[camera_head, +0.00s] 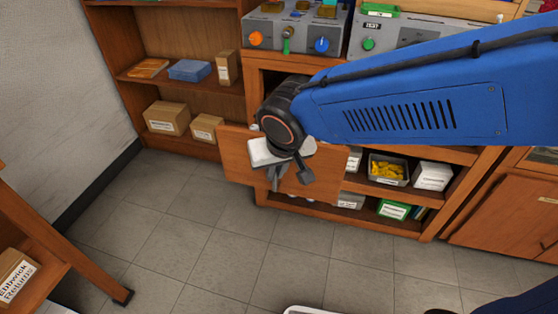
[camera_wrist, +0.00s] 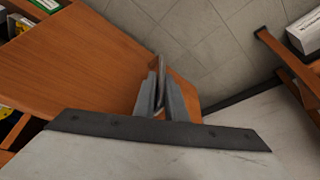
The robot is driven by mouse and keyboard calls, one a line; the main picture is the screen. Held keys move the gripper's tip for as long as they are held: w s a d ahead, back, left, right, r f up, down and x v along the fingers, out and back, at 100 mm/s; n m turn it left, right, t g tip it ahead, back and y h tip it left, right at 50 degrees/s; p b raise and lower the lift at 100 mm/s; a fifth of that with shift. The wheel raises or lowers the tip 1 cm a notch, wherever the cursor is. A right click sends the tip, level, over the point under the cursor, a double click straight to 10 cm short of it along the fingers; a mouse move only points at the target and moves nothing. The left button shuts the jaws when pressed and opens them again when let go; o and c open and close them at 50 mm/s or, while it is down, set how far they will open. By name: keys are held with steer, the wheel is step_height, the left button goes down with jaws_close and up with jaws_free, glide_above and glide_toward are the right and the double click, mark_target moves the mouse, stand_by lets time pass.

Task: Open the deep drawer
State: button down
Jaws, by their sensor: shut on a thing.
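The deep drawer shows as a wide wooden front (camera_head: 236,157) below the bench in the head view. It stands out in front of the cabinet frame, overlapping its left edge; its inside is hidden behind my arm. In the wrist view, the wooden front (camera_wrist: 90,60) fills the left side. My gripper (camera_head: 287,176) is at the drawer front in the head view. In the wrist view, my gripper (camera_wrist: 162,82) is shut on a thin metal handle (camera_wrist: 160,66) at the panel's edge. Most of the handle is hidden between the fingers.
Open shelves (camera_head: 390,208) with bins and boxes are right of the drawer. A bookcase (camera_head: 185,90) with boxes stands behind on the left. A wooden table (camera_head: 50,255) is at the near left. The tiled floor (camera_head: 190,240) before the drawer is clear.

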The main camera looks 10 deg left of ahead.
steer(key=shift+s, duration=0.4)
steer(key=c, duration=2.1)
jaws_free()
steer(key=shift+r, duration=0.1)
steer(key=v, duration=1.7)
steer(key=shift+r, duration=0.1)
